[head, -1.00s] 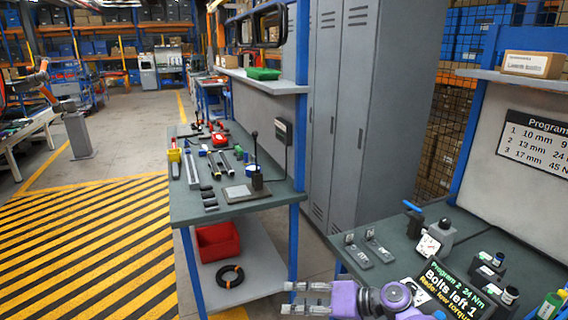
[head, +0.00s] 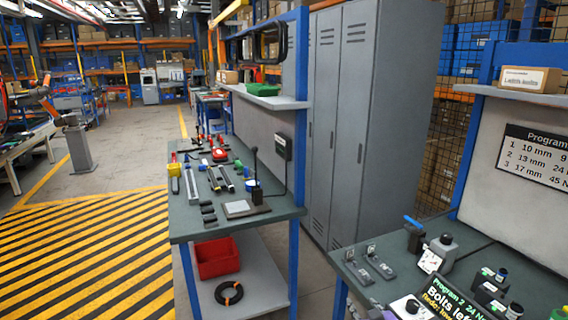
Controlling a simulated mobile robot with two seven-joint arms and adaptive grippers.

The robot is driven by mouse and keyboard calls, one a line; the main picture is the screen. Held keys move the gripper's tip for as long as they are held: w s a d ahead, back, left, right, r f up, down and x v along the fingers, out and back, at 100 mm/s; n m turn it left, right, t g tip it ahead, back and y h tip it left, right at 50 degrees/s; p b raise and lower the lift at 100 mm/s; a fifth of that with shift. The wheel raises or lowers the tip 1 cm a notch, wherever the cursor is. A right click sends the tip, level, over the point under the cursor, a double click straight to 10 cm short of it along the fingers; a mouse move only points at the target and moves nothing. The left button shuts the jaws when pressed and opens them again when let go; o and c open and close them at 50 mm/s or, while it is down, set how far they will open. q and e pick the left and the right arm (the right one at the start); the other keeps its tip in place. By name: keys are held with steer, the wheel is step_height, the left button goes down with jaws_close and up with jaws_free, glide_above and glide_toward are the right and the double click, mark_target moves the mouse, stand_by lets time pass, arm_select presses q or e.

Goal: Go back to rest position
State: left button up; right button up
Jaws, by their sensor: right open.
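Only a small part of my right gripper (head: 358,313) shows at the bottom edge, in front of the right workbench (head: 352,284). It is open, and I see nothing held in it. Most of it is cut off by the frame. My left gripper is out of view.
The right bench carries a dark display (head: 450,300), small fixtures (head: 372,262) and a grey block with a dial (head: 440,250). A tool bench (head: 190,222) stands at centre left, with a red bin (head: 217,257) below. Grey lockers (head: 365,120) stand between. The striped floor (head: 90,250) is clear.

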steer(key=s+a+f+m+g, duration=0.1)
steer(key=s+f, duration=0.5)
steer(key=s, duration=0.5)
steer(key=s+a+f+m+g, duration=0.1)
steer(key=s+f+g, duration=0.1)
steer(key=s+f, duration=0.6)
steer(key=s+a+m+g, duration=0.1)
steer(key=s+m+g, duration=0.1)
steer(key=s, duration=2.3)
steer(key=shift+s+a+f, duration=0.15)
steer(key=shift+s+a, duration=0.25)
